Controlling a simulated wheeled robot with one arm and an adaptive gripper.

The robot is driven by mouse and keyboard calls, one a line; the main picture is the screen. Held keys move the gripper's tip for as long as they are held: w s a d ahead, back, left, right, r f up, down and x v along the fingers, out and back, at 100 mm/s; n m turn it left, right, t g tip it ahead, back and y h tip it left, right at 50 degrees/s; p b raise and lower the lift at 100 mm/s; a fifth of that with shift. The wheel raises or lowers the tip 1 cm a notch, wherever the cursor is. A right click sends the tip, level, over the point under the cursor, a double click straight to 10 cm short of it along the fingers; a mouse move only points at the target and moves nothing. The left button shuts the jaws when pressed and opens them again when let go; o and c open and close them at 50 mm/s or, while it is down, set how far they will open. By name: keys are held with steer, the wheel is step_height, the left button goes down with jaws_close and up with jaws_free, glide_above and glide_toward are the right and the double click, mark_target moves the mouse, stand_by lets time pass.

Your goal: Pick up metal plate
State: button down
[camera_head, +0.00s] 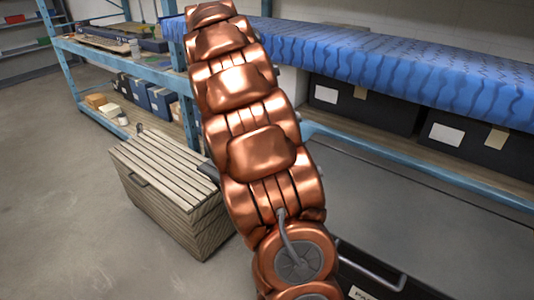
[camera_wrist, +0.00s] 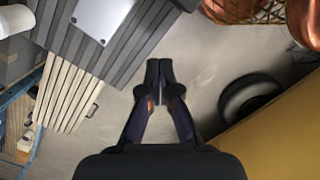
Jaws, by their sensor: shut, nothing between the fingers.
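A light grey flat plate (camera_wrist: 102,16) with small dark dots lies on a dark grey ribbed surface (camera_wrist: 125,52) at the top left of the wrist view, cut by the frame edge. It looks like the metal plate. My gripper (camera_wrist: 160,78) points over bare floor, to the lower right of the plate and apart from it. Its dark fingers are together with nothing between them. In the head view my copper-coloured arm fills the middle. I cannot make out the plate or the fingertips there.
A slatted wooden chest (camera_head: 165,185) stands on the floor left of my arm. Blue shelving (camera_head: 150,68) holds boxes behind it. A blue-covered bench (camera_head: 400,70) with black bins (camera_head: 365,104) runs along the back right. The floor (camera_head: 60,200) at the left is clear.

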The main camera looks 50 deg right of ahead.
steer(key=w+d+f+n, duration=0.1)
steer(key=d+f+n, duration=0.15)
steer(key=d, duration=0.45)
steer(key=w+d+f+n+t, duration=0.1)
steer(key=d+f+n, duration=0.1)
steer(key=d+n, duration=0.35)
steer(key=w+d+f+n, duration=0.1)
steer(key=d+f+n, duration=0.1)
steer(key=d, duration=0.6)
steer(key=shift+y, duration=0.4)
steer(key=f+p, duration=0.1)
steer(key=f, duration=0.3)
steer(key=f+p, duration=0.1)
steer(key=f, duration=0.4)
steer(key=shift+a+f+p, duration=0.2)
steer(key=shift+f+p, duration=0.1)
steer(key=shift+p, duration=0.05)
steer(key=shift+a+r, duration=0.15)
steer(key=shift+a, duration=0.4)
steer(key=shift+a+p, duration=0.65)
steer(key=shift+a, duration=0.55)
steer(key=shift+f, duration=0.2)
